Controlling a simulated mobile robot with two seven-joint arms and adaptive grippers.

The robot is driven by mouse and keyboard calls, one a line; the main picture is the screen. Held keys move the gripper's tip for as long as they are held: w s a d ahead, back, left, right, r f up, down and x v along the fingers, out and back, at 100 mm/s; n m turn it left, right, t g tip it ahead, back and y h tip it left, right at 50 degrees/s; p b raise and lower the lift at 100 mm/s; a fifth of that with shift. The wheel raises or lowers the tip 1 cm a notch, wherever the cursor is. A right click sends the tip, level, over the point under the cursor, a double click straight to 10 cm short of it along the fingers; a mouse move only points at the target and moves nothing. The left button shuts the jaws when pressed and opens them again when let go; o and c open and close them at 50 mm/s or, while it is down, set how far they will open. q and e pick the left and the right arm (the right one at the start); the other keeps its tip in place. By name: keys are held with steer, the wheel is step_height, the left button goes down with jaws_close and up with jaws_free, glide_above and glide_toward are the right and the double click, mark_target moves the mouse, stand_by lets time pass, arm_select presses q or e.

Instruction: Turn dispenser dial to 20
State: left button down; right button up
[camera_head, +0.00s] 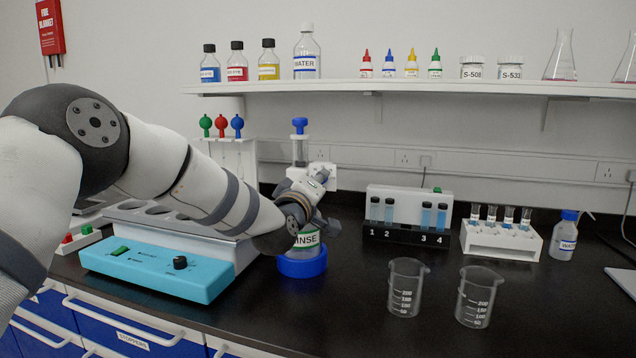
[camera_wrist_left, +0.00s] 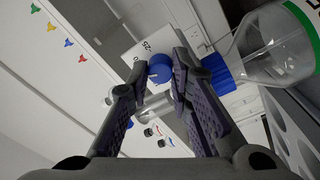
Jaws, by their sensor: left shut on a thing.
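The dispenser (camera_head: 299,150) has a blue top and a white body. It stands on a bottle labelled "RINSE" (camera_head: 306,239), which sits in a blue base ring (camera_head: 303,265). My left gripper (camera_head: 322,218) is at the dispenser's body and hides much of it in the head view. In the left wrist view my left gripper (camera_wrist_left: 160,66) is shut on the round blue dial (camera_wrist_left: 159,70), beside a white scale plate (camera_wrist_left: 147,45) on which "25" shows. I cannot read the dial's exact setting. My right gripper is not in view.
Two empty beakers (camera_head: 407,290) (camera_head: 474,300) stand on the black bench to the right. A vial rack (camera_head: 405,237) and a white tube rack (camera_head: 501,241) are behind them. A blue device (camera_head: 157,266) lies under my left arm. A bottle shelf (camera_head: 420,86) is above.

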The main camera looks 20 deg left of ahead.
arm_select(q)
steer(key=shift+a+m+h, duration=0.1)
steer(key=shift+m+h, duration=0.2)
steer(key=shift+m, duration=2)
steer(key=shift+r, duration=0.1)
steer(key=c, duration=1.4)
jaws_free()
steer(key=shift+c, duration=0.2)
steer(key=s, duration=1.2)
steer(key=shift+a+f, duration=0.2)
steer(key=shift+f, duration=0.25)
steer(key=shift+f, duration=0.1)
